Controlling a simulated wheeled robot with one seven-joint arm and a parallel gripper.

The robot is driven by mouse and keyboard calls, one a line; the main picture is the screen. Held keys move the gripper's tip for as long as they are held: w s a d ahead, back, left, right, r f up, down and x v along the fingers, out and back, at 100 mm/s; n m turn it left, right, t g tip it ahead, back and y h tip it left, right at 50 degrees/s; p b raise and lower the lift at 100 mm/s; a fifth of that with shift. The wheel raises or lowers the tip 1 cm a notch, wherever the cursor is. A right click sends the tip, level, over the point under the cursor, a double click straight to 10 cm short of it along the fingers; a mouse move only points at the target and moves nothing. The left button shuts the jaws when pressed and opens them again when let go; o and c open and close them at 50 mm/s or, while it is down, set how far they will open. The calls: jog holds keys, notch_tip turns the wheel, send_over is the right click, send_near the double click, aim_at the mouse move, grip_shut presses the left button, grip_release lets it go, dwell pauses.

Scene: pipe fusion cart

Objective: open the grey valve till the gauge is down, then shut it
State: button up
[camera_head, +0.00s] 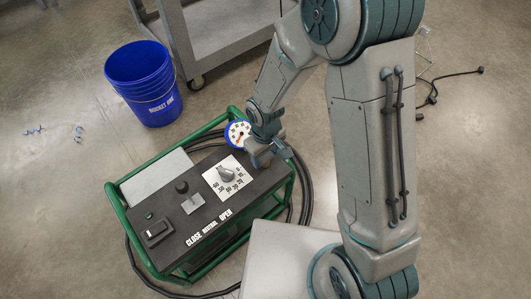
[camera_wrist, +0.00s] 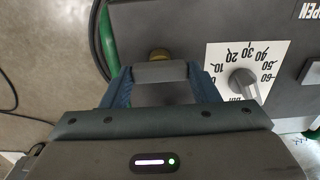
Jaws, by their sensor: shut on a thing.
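My gripper (camera_head: 266,150) is at the far right end of the cart's black top panel. In the wrist view my gripper (camera_wrist: 160,82) has its two blue fingers on either side of the grey valve's handle (camera_wrist: 160,70), a short bar, and is shut on it. A brass fitting (camera_wrist: 159,54) shows just beyond the handle. In the head view the gripper mostly hides the valve. The gauge (camera_head: 237,133), white-faced with a blue rim, stands beside the gripper; its needle is too small to read. The gauge is not in the wrist view.
The black panel (camera_head: 160,215) carries a grey knob (camera_head: 226,174) on a numbered white dial, a black-knobbed lever (camera_head: 183,189) and a switch (camera_head: 155,231). A green tube frame (camera_head: 117,208) surrounds it. Black hoses lie around the cart. A blue bucket (camera_head: 143,85) and grey trolley (camera_head: 225,38) stand behind.

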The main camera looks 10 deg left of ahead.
jog(key=o, duration=1)
notch_tip(320, 180, up, 14)
jog(key=p, duration=0.5)
jog(key=shift+f, duration=0.1)
notch_tip(320, 180, up, 10)
jog(key=r+m+p, duration=0.1)
jog(key=m+p, duration=0.1)
jog(key=p, duration=0.4)
send_over(265, 157)
jog(key=w+d, duration=0.1)
jog(key=d, duration=0.4)
jog(key=d+r+m+t+p, duration=0.1)
jog(key=d+r+m+p, duration=0.2)
jog(key=d+r+p, duration=0.6)
jog(key=s+d+r+m+p, duration=0.1)
jog(key=s+d+r+p, duration=0.1)
jog(key=r, duration=0.4)
jog(key=s+d+r+m+t+p, duration=0.1)
jog(key=s+d+r+m+p, duration=0.1)
jog(key=r, duration=0.5)
jog(key=s+d+r+m+p, duration=0.2)
jog(key=s+d+r+p, duration=0.2)
jog(key=r, duration=0.3)
jog(key=shift+s+d+r+t+p, duration=0.15)
jog(key=shift+d+t+p, duration=0.25)
jog(key=shift+p, duration=0.3)
